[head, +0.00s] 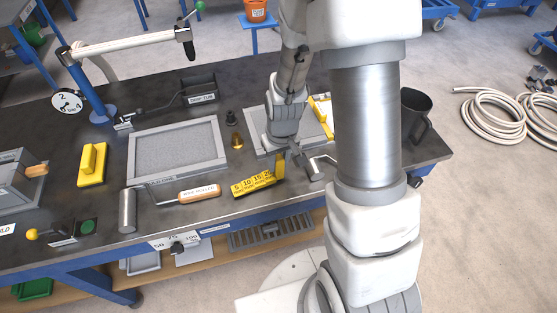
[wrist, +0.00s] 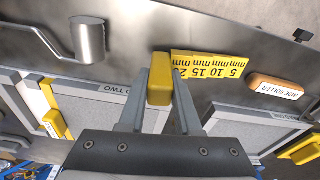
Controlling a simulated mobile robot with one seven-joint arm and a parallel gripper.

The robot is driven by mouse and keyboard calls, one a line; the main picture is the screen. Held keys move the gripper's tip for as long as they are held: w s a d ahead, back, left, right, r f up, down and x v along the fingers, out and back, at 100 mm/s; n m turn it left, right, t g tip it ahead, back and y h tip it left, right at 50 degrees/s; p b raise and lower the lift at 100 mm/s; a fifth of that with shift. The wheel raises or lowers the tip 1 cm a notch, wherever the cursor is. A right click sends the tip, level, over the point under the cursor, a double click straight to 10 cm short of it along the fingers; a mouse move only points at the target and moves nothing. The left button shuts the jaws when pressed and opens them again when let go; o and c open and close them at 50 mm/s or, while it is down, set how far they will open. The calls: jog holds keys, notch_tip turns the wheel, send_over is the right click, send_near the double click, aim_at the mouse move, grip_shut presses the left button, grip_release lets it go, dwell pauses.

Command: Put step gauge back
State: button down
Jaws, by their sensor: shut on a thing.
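The step gauge is a yellow stepped block marked 5, 10, 15 and 20 mm (head: 254,183), near the front edge of the bench. In the wrist view its numbered face (wrist: 212,66) appears upside down, with a yellow upright grip (wrist: 160,82) at its 20 mm end. My gripper (wrist: 160,95) is shut on that grip, one finger on each side. In the head view my gripper (head: 284,152) comes down from above at the gauge's right end, with the fingertips partly hidden. I cannot tell whether the gauge touches the bench.
A grey framed panel (head: 130,155) lies left; another, labelled TWO (wrist: 75,84), lies behind my gripper. A wide roller (head: 200,194) lies left of the gauge. A metal cylinder with a bent rod (wrist: 90,40) lies on its other side. A dark jug (head: 414,112) stands right.

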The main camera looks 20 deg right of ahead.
jog(key=shift+f+b, duration=0.7)
jog(key=shift+f, duration=0.05)
jog(key=c, duration=0.5)
grip_release()
notch_tip(320, 180, up, 18)
jog(key=s+p, duration=0.2)
jog(key=p, duration=0.1)
jog(key=s+r+t, duration=0.1)
jog(key=s+r, duration=0.3)
jog(key=s+r+m+t, duration=0.1)
jog(key=s+r, duration=0.3)
jog(key=s+r+t, duration=0.2)
jog(key=s+r, duration=0.2)
jog(key=r, duration=0.1)
jog(key=shift+s, duration=0.3)
